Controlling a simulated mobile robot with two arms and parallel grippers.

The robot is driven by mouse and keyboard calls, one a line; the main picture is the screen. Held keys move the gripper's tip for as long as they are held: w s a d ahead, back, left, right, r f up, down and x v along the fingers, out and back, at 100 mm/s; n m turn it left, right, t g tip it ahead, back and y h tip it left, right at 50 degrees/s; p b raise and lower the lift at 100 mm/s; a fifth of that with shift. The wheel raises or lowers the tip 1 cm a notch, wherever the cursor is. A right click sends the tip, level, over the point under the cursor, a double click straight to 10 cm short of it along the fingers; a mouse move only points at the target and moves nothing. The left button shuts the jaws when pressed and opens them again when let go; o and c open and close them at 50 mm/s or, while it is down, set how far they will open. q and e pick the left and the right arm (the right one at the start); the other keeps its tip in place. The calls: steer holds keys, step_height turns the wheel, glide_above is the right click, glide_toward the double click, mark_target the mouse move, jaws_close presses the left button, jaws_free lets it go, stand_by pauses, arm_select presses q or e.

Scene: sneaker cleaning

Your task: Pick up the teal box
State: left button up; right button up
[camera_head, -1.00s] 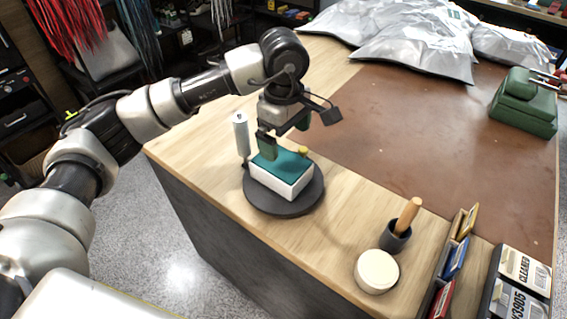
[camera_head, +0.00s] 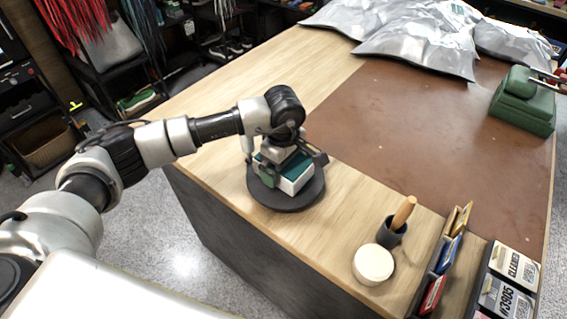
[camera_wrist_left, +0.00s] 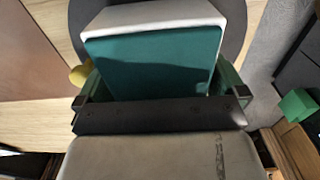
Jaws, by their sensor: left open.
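The teal box (camera_head: 295,166) has a teal top and white sides. It sits on a round dark turntable (camera_head: 285,203) near the table's left edge. In the left wrist view the box (camera_wrist_left: 150,62) fills the upper middle, its teal top facing the camera. My left gripper (camera_head: 283,172) is open and low over the box, with its green fingers on either side of it. In the left wrist view the fingers of the gripper (camera_wrist_left: 160,88) flank the box; I cannot tell whether they touch it. The wrist hides part of the box in the head view. My right gripper is not in view.
To the right are a white round jar (camera_head: 373,264), a dark cup (camera_head: 391,232) with a wooden handle, and a card rack (camera_head: 440,265). Silver bags (camera_head: 425,40) lie at the back. The brown mat (camera_head: 400,130) is largely clear.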

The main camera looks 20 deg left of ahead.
arm_select(q)
steer(key=shift+c, duration=0.5)
steer(key=c, duration=0.8)
steer(key=shift+r, duration=0.1)
steer(key=shift+c, duration=0.2)
